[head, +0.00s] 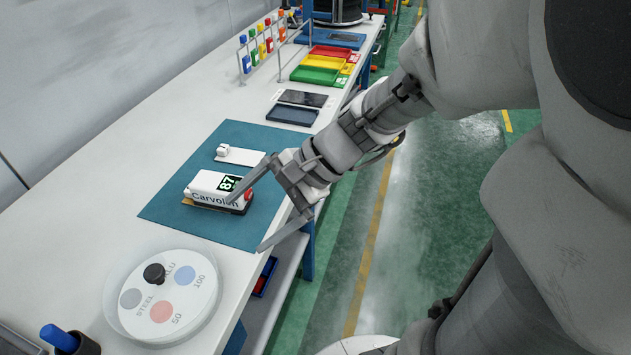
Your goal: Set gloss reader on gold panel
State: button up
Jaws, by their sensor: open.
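The gloss reader (208,187) is a white box marked "Carvolan", with a dark display reading 87 and a red knob at its right end. It sits on the teal mat (225,137). A thin gold-brown edge (187,202) shows beneath its left end, apparently the gold panel; the reader hides most of it. My gripper (243,226) is open, its fingers wide apart. One finger crosses in front of the reader's right part; the other is nearer, by the bench's front edge. I cannot tell whether the first finger touches the reader.
A white plate with a small white block (240,156) lies behind the reader. A round dial (162,299) with coloured discs and a black knob stands nearer. Trays (315,76), a dark tablet (302,98) and a tag rack (262,47) are farther back. Bare bench lies left of the mat.

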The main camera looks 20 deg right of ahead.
jog(key=s+d+r+n+t+h, duration=0.3)
jog(key=s+d+r+n+h, duration=0.3)
jog(key=d+n+h, duration=0.3)
jog(key=n, duration=0.3)
jog(key=shift+s+d+r+t, duration=0.25)
jog(key=shift+s+r+t, duration=0.05)
jog(key=shift+s+r, duration=0.05)
notch_tip(320, 180, up, 6)
jog(key=p, duration=0.5)
jog(key=shift+f+p, duration=0.2)
jog(key=shift+p, duration=0.15)
